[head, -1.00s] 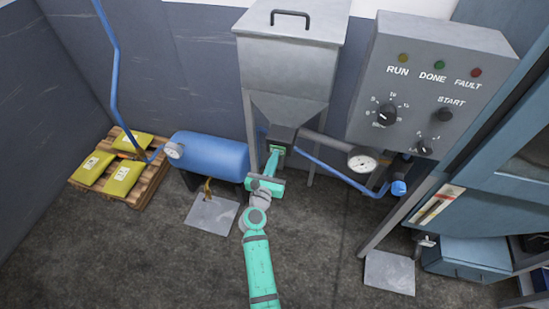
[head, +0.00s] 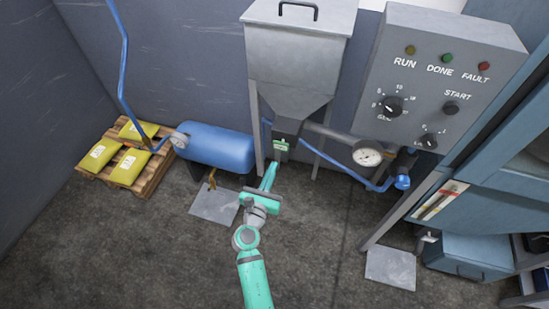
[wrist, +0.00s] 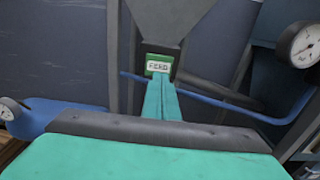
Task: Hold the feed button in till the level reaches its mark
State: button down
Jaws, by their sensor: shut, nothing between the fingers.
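The green feed button (head: 281,145) with its white label sits on the dark outlet under the grey hopper (head: 300,60). In the wrist view the label reads FEED (wrist: 159,67). My gripper (head: 269,172) is shut and empty, its green fingertips just short of the button in the head view. In the wrist view the fingers (wrist: 160,82) point at it and overlap its lower edge. A slanted strip gauge (head: 440,200) with pale and red parts is on the blue machine at right; its exact level and mark are too small to read.
A grey control box (head: 430,80) with RUN, DONE and FAULT lamps stands right of the hopper. A round dial (head: 368,153) and blue hose are below it. A blue tank (head: 215,147) and a pallet (head: 152,178) with yellow sacks are at left. The floor in front is open.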

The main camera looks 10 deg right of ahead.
jog(key=v, duration=0.4)
jog(key=shift+s+a, duration=0.1)
jog(key=shift+a, duration=0.2)
jog(key=shift+d, duration=0.1)
jog(key=shift+a, duration=0.2)
